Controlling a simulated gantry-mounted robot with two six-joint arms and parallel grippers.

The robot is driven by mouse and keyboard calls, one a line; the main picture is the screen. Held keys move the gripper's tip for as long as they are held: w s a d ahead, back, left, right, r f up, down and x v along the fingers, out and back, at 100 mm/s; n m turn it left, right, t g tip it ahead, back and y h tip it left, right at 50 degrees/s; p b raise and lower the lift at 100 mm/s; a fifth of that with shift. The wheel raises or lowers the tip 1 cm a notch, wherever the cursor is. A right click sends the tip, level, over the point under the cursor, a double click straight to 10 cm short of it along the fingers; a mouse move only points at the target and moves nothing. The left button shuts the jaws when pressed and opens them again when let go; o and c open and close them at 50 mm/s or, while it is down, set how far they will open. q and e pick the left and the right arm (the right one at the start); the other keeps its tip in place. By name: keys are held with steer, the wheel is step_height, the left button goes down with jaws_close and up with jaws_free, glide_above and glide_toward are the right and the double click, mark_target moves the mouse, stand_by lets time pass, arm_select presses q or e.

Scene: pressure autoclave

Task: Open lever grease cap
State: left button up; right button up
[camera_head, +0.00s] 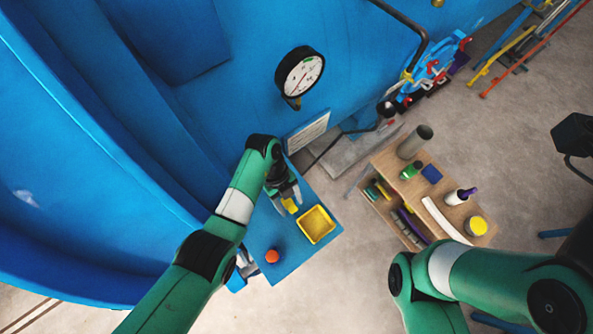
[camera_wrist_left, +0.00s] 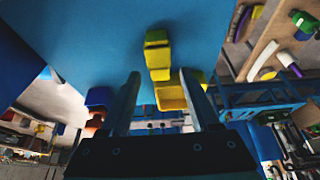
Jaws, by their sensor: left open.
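A small yellow piece (camera_head: 290,205), which appears to be the lever grease cap, stands on the blue panel beside a yellow tray. In the left wrist view this yellow piece (camera_wrist_left: 157,55) looks like stacked blocks and lies ahead, between the lines of my two fingers. My left gripper (camera_head: 285,192) is open and empty, with its fingers pointing at the yellow piece. The fingers (camera_wrist_left: 160,78) also show spread apart in the left wrist view. I cannot tell whether a finger touches the piece. My right gripper is outside both views.
The yellow tray (camera_head: 329,238) and an orange knob (camera_head: 272,256) are close by on the blue panel (camera_head: 290,262). A pressure gauge (camera_head: 300,74) sits on the large blue vessel (camera_head: 245,70). A wooden cart (camera_head: 455,214) with bottles and tools stands to the right, with grey floor between.

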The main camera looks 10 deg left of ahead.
arm_select(q)
jaws_close()
steer(key=shift+w+f+b, duration=0.1)
steer(key=shift+f+b, duration=0.05)
steer(key=shift+b, duration=0.25)
steer(key=g+h+b, duration=0.1)
steer(key=h+b, duration=0.1)
steer(key=b, duration=0.6)
steer(key=w+a+g+h+b, duration=0.1)
steer(key=g+h+b, duration=0.1)
steer(key=b, duration=0.6)
steer(key=shift+w+a+g+b, duration=0.2)
steer(key=shift+g+b, duration=0.1)
steer(key=shift+b, duration=0.1)
steer(key=shift+r+b, duration=0.45)
steer(key=shift+s+r, duration=0.1)
steer(key=shift+r, duration=0.05)
jaws_free()
steer(key=shift+r, duration=0.1)
